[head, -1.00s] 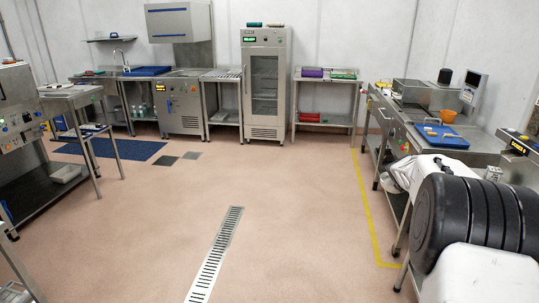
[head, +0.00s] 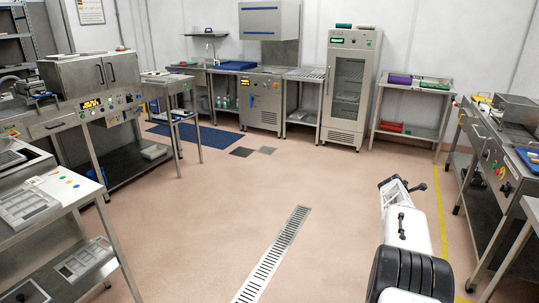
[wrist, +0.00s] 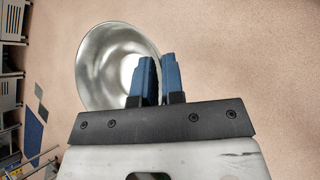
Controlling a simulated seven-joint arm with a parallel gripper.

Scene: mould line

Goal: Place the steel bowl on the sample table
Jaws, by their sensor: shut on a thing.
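In the wrist view, the steel bowl (wrist: 103,67) is round and shiny. My gripper (wrist: 158,75) has its two blue fingers close together at the bowl's right rim, shut on it. The fingers hide part of the rim. The bowl is off any surface, with floor behind it. In the head view my arm is at the lower right, over the floor; the bowl cannot be made out there. No table is clearly marked as the sample table; a small steel table (head: 165,80) stands at the left, past the wide machine.
A bench (head: 75,192) with trays is at the near left, a steel machine (head: 100,110) behind it. A glass-door fridge (head: 347,95) and a side table (head: 413,92) with purple and green items line the back wall. Steel benches (head: 490,130) stand right. The middle floor is clear.

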